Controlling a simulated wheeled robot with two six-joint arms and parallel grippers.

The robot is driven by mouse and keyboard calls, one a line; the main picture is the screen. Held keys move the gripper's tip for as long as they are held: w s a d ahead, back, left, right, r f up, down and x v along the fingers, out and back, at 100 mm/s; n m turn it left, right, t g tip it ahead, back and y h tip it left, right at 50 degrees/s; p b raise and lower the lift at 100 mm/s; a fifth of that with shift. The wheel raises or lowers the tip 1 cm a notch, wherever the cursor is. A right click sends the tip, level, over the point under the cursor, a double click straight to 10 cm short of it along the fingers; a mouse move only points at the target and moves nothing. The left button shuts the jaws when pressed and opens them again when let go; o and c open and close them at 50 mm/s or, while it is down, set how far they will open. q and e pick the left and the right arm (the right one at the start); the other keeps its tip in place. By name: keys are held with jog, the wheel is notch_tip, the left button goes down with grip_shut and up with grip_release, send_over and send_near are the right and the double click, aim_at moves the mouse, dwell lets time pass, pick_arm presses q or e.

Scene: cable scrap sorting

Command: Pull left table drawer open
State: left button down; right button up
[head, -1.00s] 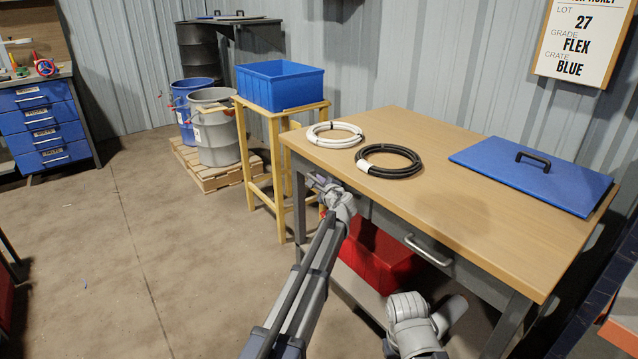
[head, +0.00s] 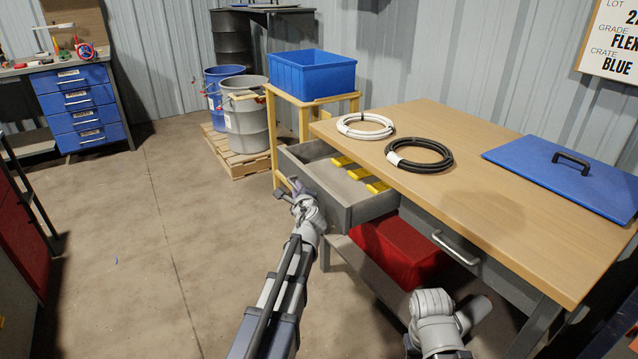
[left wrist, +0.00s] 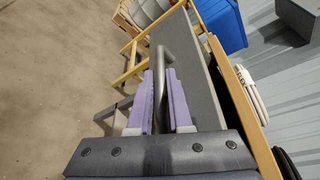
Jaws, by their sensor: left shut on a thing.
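The left table drawer (head: 372,208) is a grey box standing well out from the left part of the wooden-topped table (head: 490,175). Several yellow items (head: 359,174) lie inside it. My left gripper (head: 294,190) is at the drawer's front. In the left wrist view, the purple fingers of my left gripper (left wrist: 160,82) are shut around the grey bar handle (left wrist: 163,60), beside the grey drawer front (left wrist: 197,75). In the head view the gripper hides most of the handle.
A white cable coil (head: 365,125), a black coil (head: 419,154) and a blue lid (head: 565,172) lie on the tabletop. A second drawer handle (head: 455,247) is at the right, closed. A red crate (head: 400,250) sits below. A yellow stand with a blue bin (head: 312,75) is behind the drawer.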

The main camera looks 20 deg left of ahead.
pick_arm(q)
jog(key=s+a, duration=0.6)
jog(key=s, duration=0.1)
jog(key=shift+s, duration=0.4)
jog(key=c, duration=1.1)
grip_release()
jog(key=p+v, duration=0.1)
jog(key=v, duration=0.6)
jog(key=shift+s+d+p, duration=0.25)
jog(key=shift+s+p, duration=0.05)
jog(key=shift+s, duration=0.05)
pick_arm(e)
jog(key=shift+s+d+r, duration=0.5)
jog(key=shift+d+r, duration=0.2)
jog(key=shift+r, duration=0.1)
